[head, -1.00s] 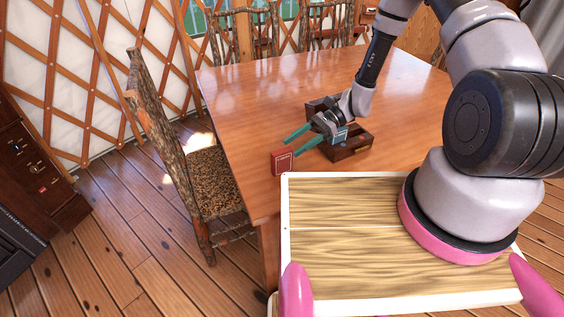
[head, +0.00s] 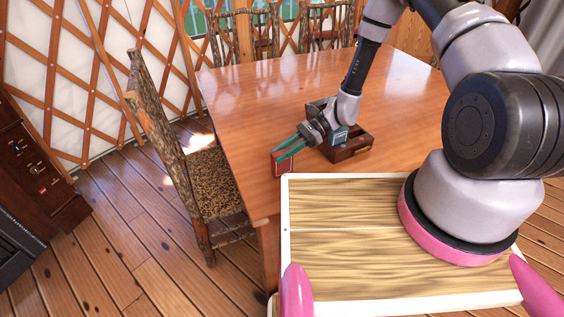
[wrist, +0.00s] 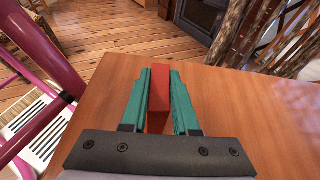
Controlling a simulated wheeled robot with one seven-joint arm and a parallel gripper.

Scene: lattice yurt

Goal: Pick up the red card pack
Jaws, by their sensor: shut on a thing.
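The red card pack (head: 281,165) stands upright on the wooden table (head: 240,110), near its front left edge. It also shows in the wrist view (wrist: 159,90), between the two green fingers. My gripper (head: 281,154) reaches it from the right, with its fingers on either side of the pack's upper part. In the wrist view my gripper (wrist: 159,84) is shut on the pack. The fingers hide part of the pack in the head view. I cannot tell whether the pack is touching the table or just clear of it.
A dark wooden box (head: 352,148) with a teal item (head: 339,134) stands right behind my gripper. A log chair (head: 190,160) is against the table's left side. The table's far left is bare.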

